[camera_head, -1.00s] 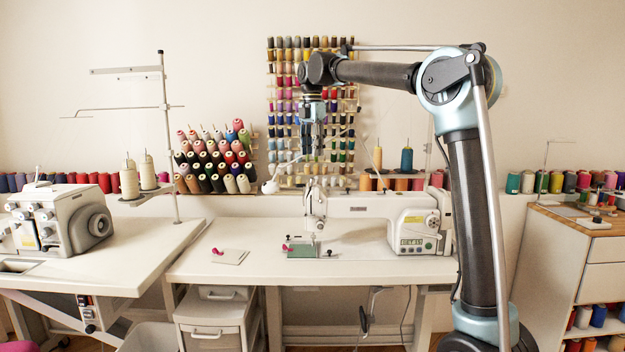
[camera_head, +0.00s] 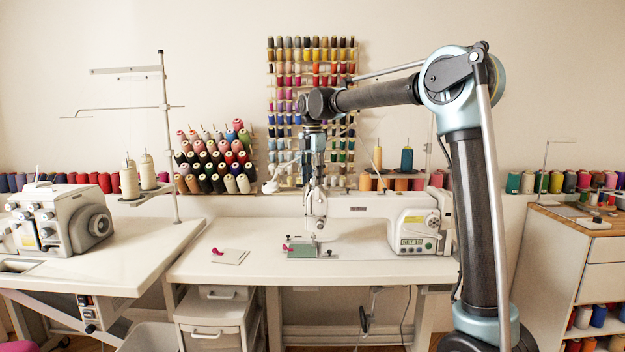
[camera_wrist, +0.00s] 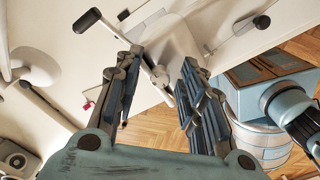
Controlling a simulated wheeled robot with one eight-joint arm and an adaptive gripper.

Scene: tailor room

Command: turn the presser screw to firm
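The white sewing machine (camera_head: 370,207) stands on the table, its needle head at the left end. My gripper (camera_head: 314,184) points down just above the top of that head. The presser screw cannot be made out in the head view; my gripper covers the top of the head. In the wrist view my gripper (camera_wrist: 162,68) has its two fingers clearly apart. A pale metal bar with a dark end (camera_wrist: 112,32) runs into the gap between them; I cannot tell whether it belongs to the screw. No contact is visible.
Green fabric (camera_head: 302,251) lies under the needle head, and a pale pad with a pink clip (camera_head: 230,257) lies to its left. A thread rack (camera_head: 285,80) is behind my arm. An overlock machine (camera_head: 62,220) stands at left. The table front is clear.

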